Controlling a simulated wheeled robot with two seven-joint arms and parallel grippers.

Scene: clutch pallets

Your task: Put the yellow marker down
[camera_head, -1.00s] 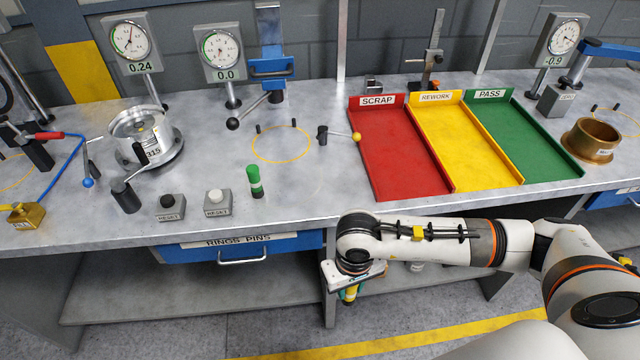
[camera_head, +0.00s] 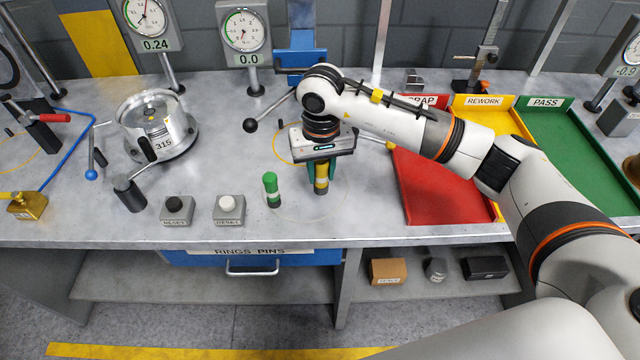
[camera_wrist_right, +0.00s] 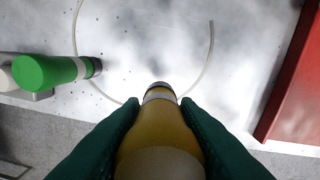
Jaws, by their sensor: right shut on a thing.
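The yellow marker (camera_head: 321,180) is held upright in my right gripper (camera_head: 320,174), over the bench top (camera_head: 365,215) to the right of the green marker. In the right wrist view the yellow marker (camera_wrist_right: 160,128) sits between the two green fingers of my right gripper (camera_wrist_right: 160,130), which are shut on it. Its lower end is near a thin pale circle (camera_wrist_right: 212,50) on the bench. I cannot tell whether it touches the surface. My left gripper is not in view.
The green marker (camera_head: 271,189) stands close left of the yellow marker. The red scrap tray (camera_head: 440,195) is to the right. Two reset button boxes (camera_head: 229,210) stand further left. The bench's front edge (camera_head: 400,240) is close in front.

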